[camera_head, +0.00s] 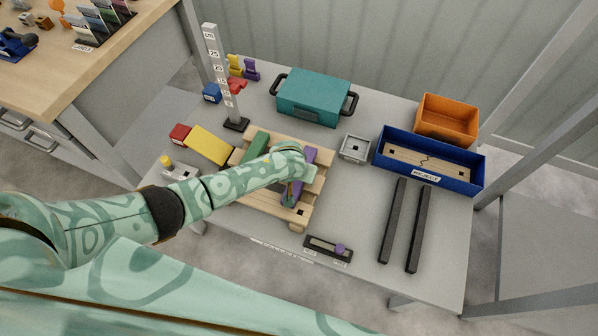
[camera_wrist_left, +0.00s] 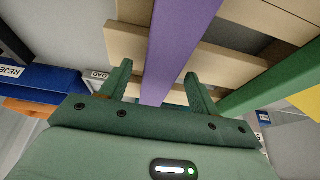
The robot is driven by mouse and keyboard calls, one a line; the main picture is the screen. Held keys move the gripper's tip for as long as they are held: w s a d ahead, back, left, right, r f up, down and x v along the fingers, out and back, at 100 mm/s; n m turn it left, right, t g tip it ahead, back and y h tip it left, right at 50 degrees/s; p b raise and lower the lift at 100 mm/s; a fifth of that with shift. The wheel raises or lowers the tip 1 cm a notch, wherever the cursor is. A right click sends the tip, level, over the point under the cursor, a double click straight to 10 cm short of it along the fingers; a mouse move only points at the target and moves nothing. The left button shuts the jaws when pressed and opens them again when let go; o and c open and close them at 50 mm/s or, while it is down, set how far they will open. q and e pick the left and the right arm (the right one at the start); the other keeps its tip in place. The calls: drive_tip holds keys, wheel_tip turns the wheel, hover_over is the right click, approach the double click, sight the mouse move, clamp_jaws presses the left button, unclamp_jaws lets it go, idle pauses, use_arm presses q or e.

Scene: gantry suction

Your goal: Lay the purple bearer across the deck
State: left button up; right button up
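The purple bearer (camera_head: 310,156) lies on the slatted wooden deck (camera_head: 276,205), crossing its slats, near the deck's right side. It shows long and straight in the left wrist view (camera_wrist_left: 178,35). My left gripper (camera_wrist_left: 157,75) is open around the bearer, one finger on each side with a gap visible at both. In the head view the left hand covers the bearer's middle. A green bearer (camera_head: 256,146) lies on the deck to the left, roughly parallel to the purple one. My right gripper is in neither view.
A yellow block (camera_head: 208,144) and a measuring post (camera_head: 218,85) stand left of the deck. A teal case (camera_head: 314,97) is behind. A blue reject tray (camera_head: 430,178), an orange bin (camera_head: 447,116) and two dark bars (camera_head: 392,221) are right. A level-like tool (camera_head: 327,248) lies in front.

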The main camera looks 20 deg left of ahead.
use_arm(q)
drive_tip(key=p+v, duration=1.1)
drive_tip(key=v, duration=0.5)
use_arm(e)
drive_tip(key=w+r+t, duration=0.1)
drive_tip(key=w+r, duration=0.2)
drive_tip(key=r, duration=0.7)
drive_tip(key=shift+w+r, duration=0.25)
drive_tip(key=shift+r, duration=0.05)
use_arm(q)
drive_tip(key=shift+r, duration=0.1)
drive_tip(key=s+a+f+m+t, duration=0.1)
drive_tip(key=s+a+f+m, duration=0.1)
drive_tip(key=s+a+f, duration=0.45)
drive_tip(key=s+a+f+m, duration=0.1)
drive_tip(key=s+f+m, duration=0.15)
drive_tip(key=f, duration=0.65)
drive_tip(key=s+a+f+g, duration=0.1)
drive_tip(key=s+f, duration=0.2)
drive_tip(key=s, duration=0.9)
drive_tip(key=s+f+g, duration=0.2)
drive_tip(key=s+f, duration=0.1)
drive_tip(key=s, duration=0.9)
drive_tip(key=s+a+f+n+g, duration=0.1)
drive_tip(key=s+f, duration=0.2)
drive_tip(key=s, duration=0.8)
drive_tip(key=shift+s+a+f+g, duration=0.3)
drive_tip(key=shift+s+f+g, duration=0.05)
drive_tip(key=shift+s+g, duration=0.05)
